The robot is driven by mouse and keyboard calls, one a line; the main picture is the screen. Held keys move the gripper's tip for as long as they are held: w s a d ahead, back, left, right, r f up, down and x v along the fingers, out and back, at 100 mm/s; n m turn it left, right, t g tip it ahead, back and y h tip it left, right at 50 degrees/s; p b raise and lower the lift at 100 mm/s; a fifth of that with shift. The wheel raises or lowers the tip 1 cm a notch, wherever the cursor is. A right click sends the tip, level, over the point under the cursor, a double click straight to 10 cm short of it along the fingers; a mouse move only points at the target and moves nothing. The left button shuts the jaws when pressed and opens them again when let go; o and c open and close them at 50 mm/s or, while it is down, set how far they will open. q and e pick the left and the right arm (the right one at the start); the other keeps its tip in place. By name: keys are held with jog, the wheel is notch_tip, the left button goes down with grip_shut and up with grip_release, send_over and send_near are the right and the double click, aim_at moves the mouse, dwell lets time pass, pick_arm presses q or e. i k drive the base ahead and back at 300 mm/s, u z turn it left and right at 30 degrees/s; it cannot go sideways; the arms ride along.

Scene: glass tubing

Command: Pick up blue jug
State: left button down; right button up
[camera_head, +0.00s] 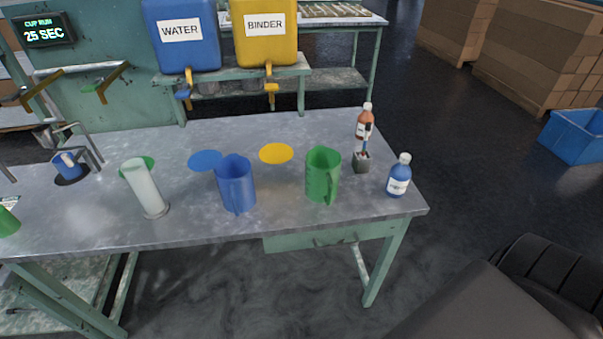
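The blue jug (237,186) stands upright on the grey metal table (270,221), near its front edge. Its handle faces the front, and its top is open. A flat blue disc (204,160) lies on the table just behind and to the left of it. Neither of my grippers shows in the head view, and nothing is touching the jug.
A green jug (322,176) stands right of the blue jug, and a clear cylinder (146,188) stands left. A blue bottle (398,176) and a brown bottle (364,121) are at the right end. WATER (182,48) and BINDER (265,45) tanks stand behind.

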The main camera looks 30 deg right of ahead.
aim_at(232, 173)
jog(key=u, duration=2.25)
jog(key=k, duration=1.85)
jog(key=z, duration=2.45)
